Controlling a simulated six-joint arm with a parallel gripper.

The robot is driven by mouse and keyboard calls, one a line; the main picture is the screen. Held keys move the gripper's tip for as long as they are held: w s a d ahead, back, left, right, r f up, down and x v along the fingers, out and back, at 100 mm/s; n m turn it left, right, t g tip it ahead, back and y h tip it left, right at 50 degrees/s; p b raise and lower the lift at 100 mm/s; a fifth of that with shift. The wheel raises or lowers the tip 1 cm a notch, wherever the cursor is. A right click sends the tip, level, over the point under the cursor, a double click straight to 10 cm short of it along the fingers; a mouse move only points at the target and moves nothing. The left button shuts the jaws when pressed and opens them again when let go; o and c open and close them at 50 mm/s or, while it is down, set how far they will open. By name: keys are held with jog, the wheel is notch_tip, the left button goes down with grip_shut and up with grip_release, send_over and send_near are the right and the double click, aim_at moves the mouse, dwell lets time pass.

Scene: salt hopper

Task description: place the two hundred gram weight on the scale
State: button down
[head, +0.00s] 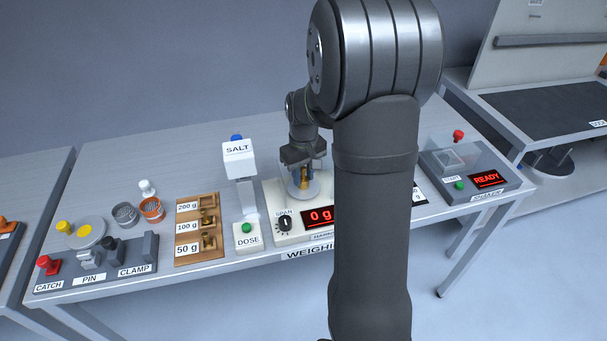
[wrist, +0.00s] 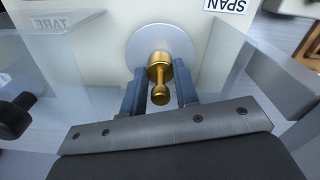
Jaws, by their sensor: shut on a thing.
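The brass two hundred gram weight (wrist: 160,72) is between the fingers of my gripper (wrist: 160,88), which is shut on it. In the wrist view the weight is in front of the scale's round pale pan (wrist: 182,45); I cannot tell whether it touches the pan. In the head view my gripper (head: 304,172) is over the pan (head: 303,190), inside clear shield panels. The scale (head: 285,238) shows a red 0 g. The weight rack (head: 185,257) has an empty-looking 200 g place, with brass weights at 100 g and 50 g. My arm hides the scale's right part.
The salt dispenser (head: 240,160) stands just left of the scale. Clear panels (wrist: 235,50) stand close on both sides of my gripper. A shaker station (head: 470,172) reading READY is at the right. Cups, a dish and a clamp fixture (head: 120,258) fill the left.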

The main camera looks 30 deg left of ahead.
aim_at(303, 168)
jog(key=shift+f, duration=0.2)
jog(key=c, duration=1.1)
grip_release()
notch_tip(303, 168, up, 12)
jog(key=shift+r, duration=0.15)
notch_tip(303, 168, down, 12)
jog(key=shift+r, duration=1.85)
